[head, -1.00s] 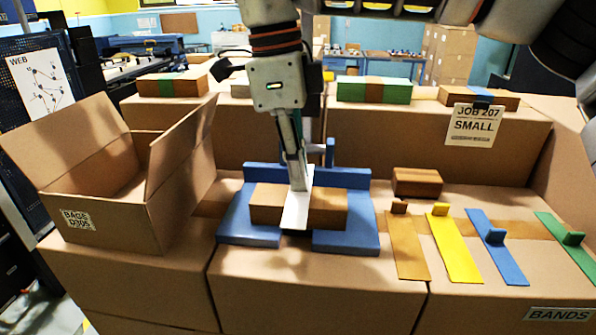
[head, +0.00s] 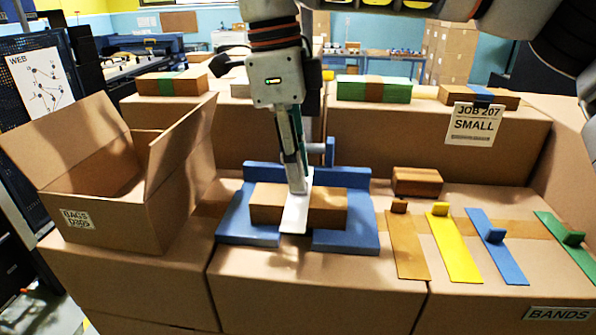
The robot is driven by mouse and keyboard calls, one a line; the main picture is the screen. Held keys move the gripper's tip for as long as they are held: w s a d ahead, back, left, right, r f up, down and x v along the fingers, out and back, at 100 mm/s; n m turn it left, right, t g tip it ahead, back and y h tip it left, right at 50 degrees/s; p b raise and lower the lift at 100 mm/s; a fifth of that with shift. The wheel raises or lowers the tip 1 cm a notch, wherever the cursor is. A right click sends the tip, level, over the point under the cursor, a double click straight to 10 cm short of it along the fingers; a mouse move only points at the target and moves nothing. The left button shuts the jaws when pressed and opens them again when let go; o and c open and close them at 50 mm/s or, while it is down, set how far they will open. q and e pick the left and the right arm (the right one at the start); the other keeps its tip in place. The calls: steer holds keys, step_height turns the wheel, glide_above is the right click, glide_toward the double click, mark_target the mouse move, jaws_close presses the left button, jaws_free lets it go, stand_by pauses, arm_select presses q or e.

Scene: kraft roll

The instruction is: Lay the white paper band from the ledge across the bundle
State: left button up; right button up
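A brown bundle (head: 328,207) lies in the blue jig (head: 232,225) on the front carton. The white paper band (head: 294,215) lies over the middle of the bundle from back to front, with its near end over the jig's gap. Whether it lies fully flat cannot be told. My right gripper (head: 298,187) points down at the band's rear part, its fingers close together on the band. The fingers hide the part of the band that they hold. My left gripper is not in view.
Brown, yellow (head: 453,248), blue (head: 496,248) and green bands lie to the right. A small brown block (head: 417,181) sits behind them. An open carton (head: 105,225) stands at left. Wrapped bundles (head: 374,89) lie on the rear ledge. A blue post (head: 330,152) rises behind the jig.

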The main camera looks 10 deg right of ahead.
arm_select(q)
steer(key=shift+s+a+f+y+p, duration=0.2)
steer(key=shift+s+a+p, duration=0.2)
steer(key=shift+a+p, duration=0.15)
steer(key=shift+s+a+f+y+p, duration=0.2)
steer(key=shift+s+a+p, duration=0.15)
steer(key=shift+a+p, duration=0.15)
arm_select(e)
step_height(320, 180, up, 11)
steer(key=a, duration=0.1)
steer(key=shift+w+a, duration=0.15)
steer(key=shift+a, duration=0.2)
